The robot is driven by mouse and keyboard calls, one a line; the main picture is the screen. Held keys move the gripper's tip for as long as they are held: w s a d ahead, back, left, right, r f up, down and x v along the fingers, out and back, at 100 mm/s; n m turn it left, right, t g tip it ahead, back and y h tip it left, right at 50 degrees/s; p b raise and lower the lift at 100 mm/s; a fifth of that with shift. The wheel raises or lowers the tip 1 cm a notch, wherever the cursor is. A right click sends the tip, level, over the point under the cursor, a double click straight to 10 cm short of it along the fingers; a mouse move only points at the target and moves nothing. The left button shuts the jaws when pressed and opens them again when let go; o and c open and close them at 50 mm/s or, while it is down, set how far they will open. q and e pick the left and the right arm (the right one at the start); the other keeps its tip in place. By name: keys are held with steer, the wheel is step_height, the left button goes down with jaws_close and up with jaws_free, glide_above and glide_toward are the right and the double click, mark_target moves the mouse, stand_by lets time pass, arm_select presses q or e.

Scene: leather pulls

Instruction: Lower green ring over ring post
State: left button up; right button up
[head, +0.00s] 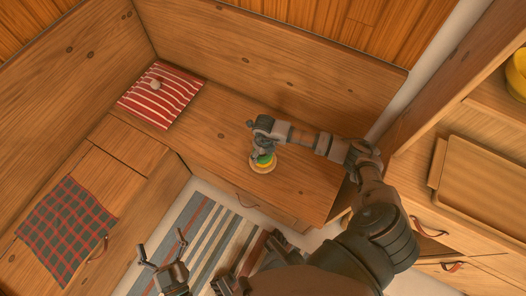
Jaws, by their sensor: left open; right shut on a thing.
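The green ring (264,159) shows under my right gripper (260,150), which is shut on it. Below the ring is the ring post's pale round base (263,169) with a yellow ring (261,165) low on it, standing on the wooden bench. The post's shaft is hidden by the gripper and ring, so I cannot tell whether the green ring is around it. My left gripper (163,254) is open and empty, low in the view over the floor, far from the post.
A red striped cushion (160,96) with a small pale object (155,84) on it lies on the bench at the left. A shelf unit with a wooden tray (485,185) and a yellow bowl (517,73) stands right. The bench around the post is clear.

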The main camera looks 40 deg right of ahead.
steer(key=shift+d+f+b, duration=0.2)
steer(key=shift+f+b, duration=0.15)
steer(key=shift+f, duration=0.6)
steer(key=o, duration=1)
steer(key=shift+a, duration=0.1)
steer(key=shift+c, duration=0.2)
steer(key=shift+r, duration=0.1)
step_height(320, 180, up, 12)
steer(key=shift+f, duration=0.1)
